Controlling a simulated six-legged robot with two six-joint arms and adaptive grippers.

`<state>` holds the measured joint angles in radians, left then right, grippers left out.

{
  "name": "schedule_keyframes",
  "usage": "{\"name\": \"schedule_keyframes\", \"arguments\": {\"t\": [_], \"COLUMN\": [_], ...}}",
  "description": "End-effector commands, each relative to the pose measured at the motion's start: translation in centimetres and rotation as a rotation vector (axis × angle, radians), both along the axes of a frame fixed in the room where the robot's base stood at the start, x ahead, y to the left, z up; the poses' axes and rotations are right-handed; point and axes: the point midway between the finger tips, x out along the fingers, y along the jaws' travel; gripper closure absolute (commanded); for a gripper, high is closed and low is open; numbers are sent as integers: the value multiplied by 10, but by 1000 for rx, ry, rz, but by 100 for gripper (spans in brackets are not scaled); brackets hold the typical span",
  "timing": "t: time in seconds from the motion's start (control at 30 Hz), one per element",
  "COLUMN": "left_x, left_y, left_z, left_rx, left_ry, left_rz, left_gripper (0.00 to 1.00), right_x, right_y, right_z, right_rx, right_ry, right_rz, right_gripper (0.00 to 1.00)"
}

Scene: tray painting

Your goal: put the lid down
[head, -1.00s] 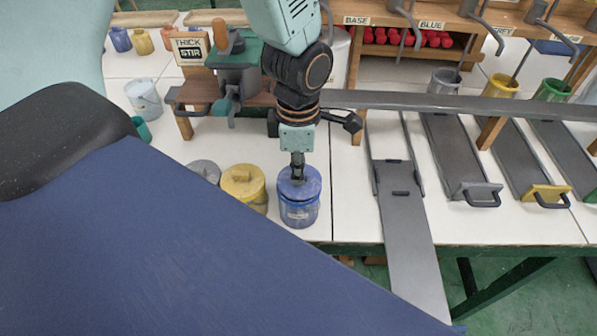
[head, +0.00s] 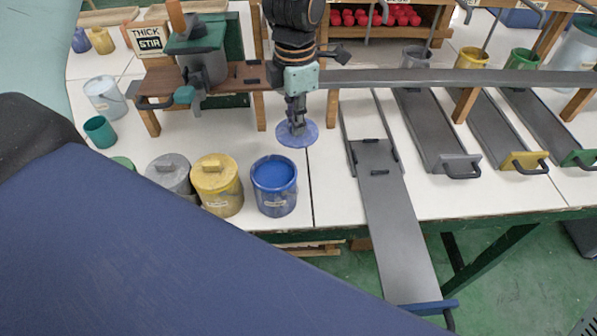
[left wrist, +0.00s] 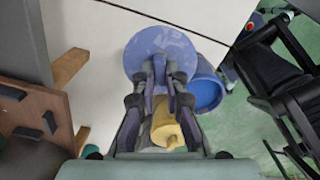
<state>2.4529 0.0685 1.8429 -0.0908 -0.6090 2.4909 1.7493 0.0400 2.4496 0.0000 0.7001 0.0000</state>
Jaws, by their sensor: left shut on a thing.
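The round blue lid (head: 297,134) is held by my left gripper (head: 296,126), which is shut on it. The lid hangs level, behind and a little right of the blue paint can. In the left wrist view the lid (left wrist: 160,52) shows beyond my gripper's fingers (left wrist: 160,75). I cannot tell whether it touches the table. The blue can (head: 274,187) stands open near the front edge, with blue paint inside; it also shows in the left wrist view (left wrist: 208,92). My right gripper is not in view.
A yellow lidded can (head: 218,186) and a grey lidded can (head: 170,174) stand left of the blue can. A wooden stirring stand (head: 150,88) is behind left. A long grey tray (head: 395,230) lies to the right. White table around the lid is clear.

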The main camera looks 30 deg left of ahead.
Motion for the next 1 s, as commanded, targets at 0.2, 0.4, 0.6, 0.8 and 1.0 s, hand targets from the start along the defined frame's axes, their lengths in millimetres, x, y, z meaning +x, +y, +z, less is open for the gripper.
{"name": "schedule_keyframes", "arguments": {"t": [0.2,0.4,0.6,0.8,1.0], "left_x": [13,13,13,12,13], "left_y": [0,0,0,0,0], "left_z": [-27,-63,-78,-102,-114], "left_rx": [-1,-1,-1,-1,-1], "left_ry": [1,1,-2,1,-2], "left_rz": [55,55,54,54,54], "left_gripper": [100,100,100,100,100], "right_x": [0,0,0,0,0], "right_y": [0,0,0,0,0], "right_z": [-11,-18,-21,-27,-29], "right_rx": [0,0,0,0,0], "right_ry": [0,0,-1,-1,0], "right_rz": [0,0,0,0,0], "right_gripper": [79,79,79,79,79]}}
